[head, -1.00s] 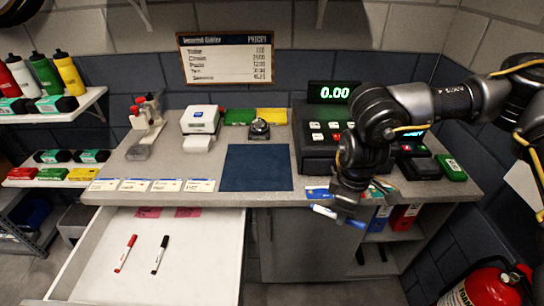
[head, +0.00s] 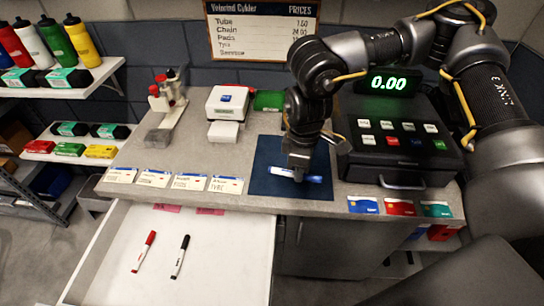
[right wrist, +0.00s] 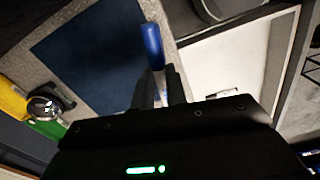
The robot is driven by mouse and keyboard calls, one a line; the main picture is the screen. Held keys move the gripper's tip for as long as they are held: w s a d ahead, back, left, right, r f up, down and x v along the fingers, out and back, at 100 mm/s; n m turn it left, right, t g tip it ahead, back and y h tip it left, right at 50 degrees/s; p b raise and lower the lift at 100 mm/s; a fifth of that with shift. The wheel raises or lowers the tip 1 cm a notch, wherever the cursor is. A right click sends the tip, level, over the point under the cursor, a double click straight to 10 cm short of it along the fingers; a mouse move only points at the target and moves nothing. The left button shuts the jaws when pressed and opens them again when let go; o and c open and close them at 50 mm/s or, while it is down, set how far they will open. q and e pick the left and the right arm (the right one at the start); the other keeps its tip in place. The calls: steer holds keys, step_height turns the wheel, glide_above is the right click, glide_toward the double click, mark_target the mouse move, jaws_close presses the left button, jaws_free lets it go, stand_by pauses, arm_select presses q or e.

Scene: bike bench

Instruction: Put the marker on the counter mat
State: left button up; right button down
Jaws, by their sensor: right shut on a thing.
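My right gripper (head: 298,172) is over the dark blue counter mat (head: 262,183), near its front edge. It is shut on a white marker with a blue cap (head: 313,179). The marker lies roughly level across the fingers, its blue end to the right. Whether it touches the mat I cannot tell. In the right wrist view the blue cap (right wrist: 152,45) sticks out past the fingers (right wrist: 160,88), and the mat (right wrist: 85,50) shows beside it. The gripper hides part of the mat. My left gripper is not in view.
The open drawer (head: 215,255) holds a red marker (head: 144,251) and a black marker (head: 180,256). The cash register (head: 400,145) stands right of the mat, with cards (head: 400,206) in front. Price labels (head: 175,181) line the counter edge at left.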

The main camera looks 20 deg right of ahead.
steer(key=shift+s+r+n, duration=0.15)
steer(key=shift+n, duration=0.15)
steer(key=shift+s+d+r+n, duration=0.2)
steer(key=shift+s+n, duration=0.15)
steer(key=shift+n, duration=0.25)
steer(key=n, duration=0.2)
steer(key=n+p, duration=0.5)
steer(key=n, duration=1.1)
glide_above(311, 169)
steer(key=f, duration=0.7)
steer(key=shift+s+a+f, duration=0.2)
steer(key=shift+a, duration=0.05)
steer(key=shift+w+d+f, duration=0.15)
steer(key=shift+f, duration=0.2)
step_height(311, 169, down, 3)
steer(key=shift+r+p, duration=0.2)
steer(key=shift+p, duration=0.25)
steer(key=shift+f, duration=0.1)
